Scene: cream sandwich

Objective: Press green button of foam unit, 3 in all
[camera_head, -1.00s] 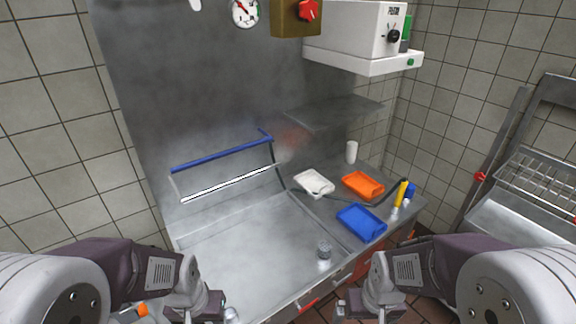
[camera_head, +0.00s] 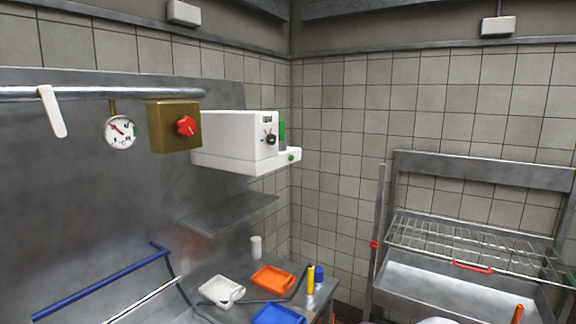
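The foam unit is a white box (camera_head: 225,138) on the back wall, in the upper middle of the head view. A black knob (camera_head: 270,139) sits on its front face, with a green upright part (camera_head: 282,132) beside it. A small round green button (camera_head: 291,157) is on the end of the unit's white base ledge (camera_head: 240,160). Neither of my grippers shows in the current view. Nothing touches the unit.
A brass box with a red star knob (camera_head: 186,126) and a dial gauge (camera_head: 120,132) hang left of the unit. A metal shelf (camera_head: 228,212) sits below it. White (camera_head: 222,291), orange (camera_head: 272,278) and blue (camera_head: 279,315) trays lie on the counter. A wire rack (camera_head: 470,247) stands right.

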